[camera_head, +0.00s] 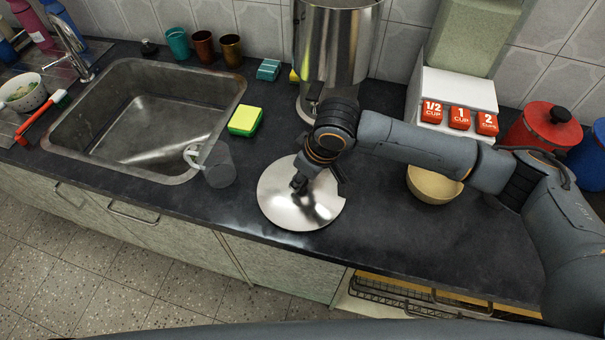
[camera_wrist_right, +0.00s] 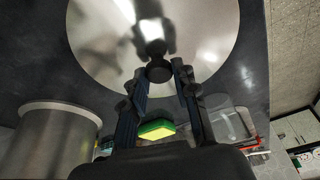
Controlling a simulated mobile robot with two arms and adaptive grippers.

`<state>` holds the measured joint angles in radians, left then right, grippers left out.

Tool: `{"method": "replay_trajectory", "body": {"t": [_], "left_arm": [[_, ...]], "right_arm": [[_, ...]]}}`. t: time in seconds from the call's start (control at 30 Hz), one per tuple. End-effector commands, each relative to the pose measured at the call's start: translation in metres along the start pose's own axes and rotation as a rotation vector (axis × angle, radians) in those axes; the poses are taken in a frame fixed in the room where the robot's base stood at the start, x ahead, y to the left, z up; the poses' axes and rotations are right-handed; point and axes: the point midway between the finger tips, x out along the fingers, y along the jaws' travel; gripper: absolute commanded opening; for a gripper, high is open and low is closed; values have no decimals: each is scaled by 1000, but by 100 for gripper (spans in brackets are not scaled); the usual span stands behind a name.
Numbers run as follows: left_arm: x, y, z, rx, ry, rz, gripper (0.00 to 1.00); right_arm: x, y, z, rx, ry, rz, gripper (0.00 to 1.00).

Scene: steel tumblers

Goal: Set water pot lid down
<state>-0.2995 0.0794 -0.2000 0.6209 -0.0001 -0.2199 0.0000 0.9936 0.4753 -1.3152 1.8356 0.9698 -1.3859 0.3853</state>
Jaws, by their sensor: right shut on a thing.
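The water pot lid (camera_head: 275,198) is a round, shiny steel disc with a dark knob. It is over the counter in front of the steel water pot (camera_head: 335,45), near the counter's front edge. I cannot tell whether it touches the counter or hangs just above it. My right gripper (camera_head: 300,183) comes down over the lid's middle and is shut on the knob. In the right wrist view the lid (camera_wrist_right: 95,45) fills the top and the fingers (camera_wrist_right: 160,78) flank the knob (camera_wrist_right: 158,71). My left gripper is not in view.
A clear jug (camera_head: 220,165) stands between the lid and the sink (camera_head: 150,115). A yellow-green sponge (camera_head: 245,121) lies behind it. A tan bowl (camera_head: 434,186) is at the right, partly behind my arm. The dark counter (camera_head: 420,245) at front right is clear.

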Motion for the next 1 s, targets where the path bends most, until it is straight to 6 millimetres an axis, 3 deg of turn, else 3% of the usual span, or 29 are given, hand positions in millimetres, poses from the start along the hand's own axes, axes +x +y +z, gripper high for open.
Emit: {"method": "replay_trajectory", "body": {"t": [0.33,0.37,0.43,0.47,0.8,1.0], "left_arm": [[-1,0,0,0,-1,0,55],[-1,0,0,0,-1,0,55],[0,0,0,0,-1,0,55],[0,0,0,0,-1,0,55],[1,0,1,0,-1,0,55],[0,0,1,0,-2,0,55]], "right_arm": [[3,0,1,1,1,-1,0],[2,0,0,1,1,0,35],[2,0,0,1,1,0,49],[2,0,0,1,1,0,51],[0,0,0,-1,2,1,51],[-29,1,-1,-1,5,2,51]]}}
